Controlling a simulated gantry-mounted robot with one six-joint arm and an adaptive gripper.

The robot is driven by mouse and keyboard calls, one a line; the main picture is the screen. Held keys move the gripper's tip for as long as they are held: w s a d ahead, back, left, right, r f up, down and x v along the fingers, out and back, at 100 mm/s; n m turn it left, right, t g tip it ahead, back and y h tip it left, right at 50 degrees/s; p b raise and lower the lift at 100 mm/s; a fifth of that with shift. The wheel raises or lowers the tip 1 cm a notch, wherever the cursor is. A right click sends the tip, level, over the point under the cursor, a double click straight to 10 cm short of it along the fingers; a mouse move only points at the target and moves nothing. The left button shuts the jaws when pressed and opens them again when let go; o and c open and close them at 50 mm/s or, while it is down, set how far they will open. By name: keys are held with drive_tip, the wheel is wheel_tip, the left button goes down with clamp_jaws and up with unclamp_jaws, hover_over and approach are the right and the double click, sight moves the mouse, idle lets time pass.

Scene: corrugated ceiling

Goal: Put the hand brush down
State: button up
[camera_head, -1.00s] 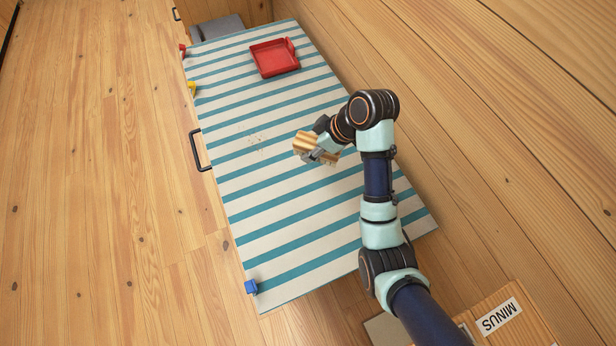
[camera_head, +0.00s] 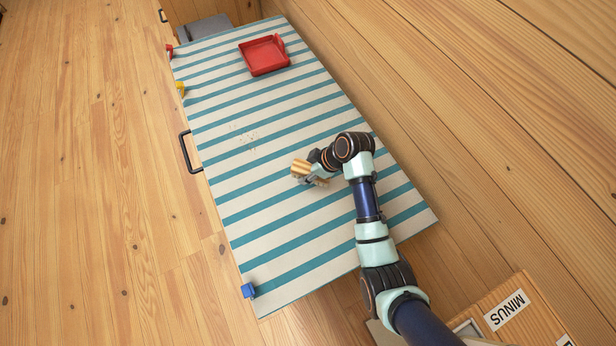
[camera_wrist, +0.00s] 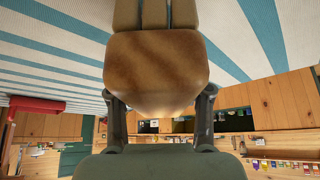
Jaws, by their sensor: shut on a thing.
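The hand brush (camera_head: 301,167) has a tan wooden body and is held at the end of my arm, over the right middle of the striped table. My gripper (camera_head: 314,173) is shut on it. In the wrist view the brush's brown wooden body (camera_wrist: 158,65) fills the middle, between the two dark fingers of my gripper (camera_wrist: 160,108). I cannot tell whether the brush touches the tabletop.
The table (camera_head: 270,215) has white and teal stripes. A red dustpan (camera_head: 264,56) lies at its far end. Fine crumbs (camera_head: 243,135) lie mid-table. Blue (camera_head: 248,290), yellow (camera_head: 180,88) and red (camera_head: 169,50) clips sit on the left edge. The near part of the tabletop is clear.

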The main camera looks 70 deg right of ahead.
wheel_tip(320, 180, down, 4)
drive_tip(key=shift+f+b, duration=0.1)
drive_tip(key=shift+b, duration=0.3)
drive_tip(key=o, duration=1)
drive_tip(key=shift+r, duration=0.3)
drive_tip(key=p+v, duration=0.2)
drive_tip(key=v, duration=0.9)
drive_tip(key=shift+s+a+r, duration=0.1)
drive_tip(key=shift+s+r, duration=0.2)
